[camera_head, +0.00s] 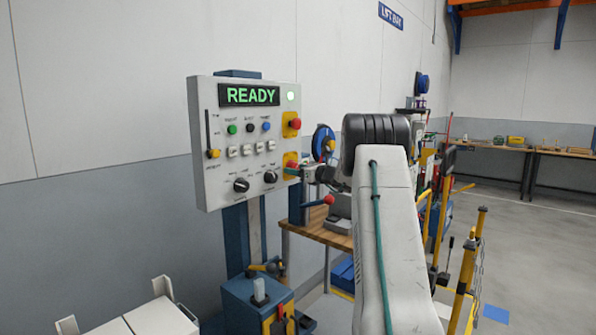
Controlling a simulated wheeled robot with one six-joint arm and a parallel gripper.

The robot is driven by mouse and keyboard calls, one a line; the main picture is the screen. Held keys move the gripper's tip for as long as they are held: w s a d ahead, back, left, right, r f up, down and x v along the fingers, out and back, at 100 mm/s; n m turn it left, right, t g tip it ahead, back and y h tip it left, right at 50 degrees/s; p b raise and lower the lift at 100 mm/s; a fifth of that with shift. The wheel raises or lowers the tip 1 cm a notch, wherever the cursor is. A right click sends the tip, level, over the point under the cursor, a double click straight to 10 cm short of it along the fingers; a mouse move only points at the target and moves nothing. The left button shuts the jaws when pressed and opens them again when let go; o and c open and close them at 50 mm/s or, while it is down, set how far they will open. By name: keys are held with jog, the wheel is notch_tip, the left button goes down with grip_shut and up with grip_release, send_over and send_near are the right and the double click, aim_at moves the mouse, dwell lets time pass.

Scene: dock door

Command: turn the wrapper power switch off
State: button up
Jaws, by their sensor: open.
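The wrapper control panel (228,182) is a light grey box on a blue post, with its face toward me. Its display (249,95) reads READY in green and a small light beside it glows green. My gripper (297,171) is open at the panel's right edge, close in front of that control. Whether it touches it cannot be told.
A red button on yellow (292,124) is above. Coloured buttons, a row of white switches (251,149), two black knobs (241,185) and a yellow-knobbed lever (213,153) share the panel. A wooden bench (318,230) stands behind my arm. Yellow posts (470,265) stand at right.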

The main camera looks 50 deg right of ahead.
jog(key=c, duration=1)
jog(key=shift+n, duration=0.3)
jog(key=n, duration=0.8)
jog(key=shift+d+r+n, duration=0.1)
jog(key=shift+n, duration=0.3)
jog(key=n, duration=0.4)
jog(key=shift+n, duration=0.3)
jog(key=shift+r+n, duration=0.1)
jog(key=shift+n, duration=1.9)
